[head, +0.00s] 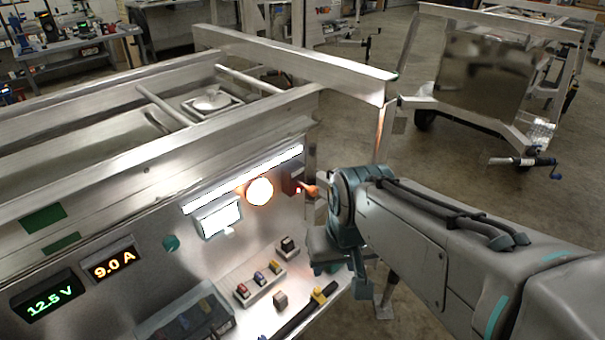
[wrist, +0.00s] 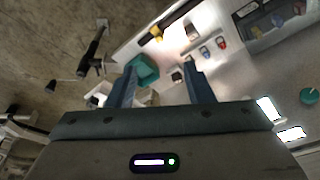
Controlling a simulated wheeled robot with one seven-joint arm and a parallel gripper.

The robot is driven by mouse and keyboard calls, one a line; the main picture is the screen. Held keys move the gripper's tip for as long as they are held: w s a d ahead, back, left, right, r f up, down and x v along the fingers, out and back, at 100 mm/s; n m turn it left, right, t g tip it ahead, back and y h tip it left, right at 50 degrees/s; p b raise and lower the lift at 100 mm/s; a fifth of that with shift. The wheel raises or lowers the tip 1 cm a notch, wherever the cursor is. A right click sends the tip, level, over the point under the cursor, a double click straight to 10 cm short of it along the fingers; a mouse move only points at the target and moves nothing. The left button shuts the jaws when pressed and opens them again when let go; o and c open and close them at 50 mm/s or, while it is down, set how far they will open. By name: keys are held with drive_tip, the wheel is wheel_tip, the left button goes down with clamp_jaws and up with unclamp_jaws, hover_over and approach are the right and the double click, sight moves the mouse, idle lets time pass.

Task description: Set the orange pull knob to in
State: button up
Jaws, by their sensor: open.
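The orange pull knob (head: 309,189) shows in the head view, on the right part of the metal panel, beside a small dark red box (head: 292,180). It seems to stand out from that box; how far is hard to tell. My arm's wrist is just right of it and partly crowds the view. My gripper (wrist: 160,68) is open and empty in the wrist view, its two blue-grey fingers apart. A teal block (wrist: 143,70) shows behind and between the fingers, apart from them as far as I can tell. I cannot make out the orange knob in the wrist view.
The panel carries a lit round lamp (head: 259,192), a white lit screen (head: 219,218), a teal knob (head: 170,243), a row of coloured switches (head: 258,278) and a yellow-and-black handle (head: 318,296). A metal beam (head: 300,62) juts out above. Open floor lies right of the panel.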

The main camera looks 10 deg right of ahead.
wheel_tip(320, 180, down, 7)
drive_tip(key=a+m+g+y+b, duration=0.2)
drive_tip(key=a+m+y+b, duration=0.1)
drive_tip(key=m+y+b, duration=0.3)
drive_tip(key=m+t+y+b, duration=0.4)
drive_tip(key=m+t+b, duration=0.8)
drive_tip(key=m, duration=0.9)
approach(316, 192)
drive_tip(key=w+a, duration=0.2)
drive_tip(key=w+a+f+t+p, duration=0.1)
drive_tip(key=w+a, duration=0.1)
drive_tip(key=w+a+t+p, duration=0.1)
drive_tip(key=w+a, duration=0.1)
drive_tip(key=w, duration=0.1)
drive_tip(key=shift+f, duration=0.4)
drive_tip(key=shift+c, duration=0.4)
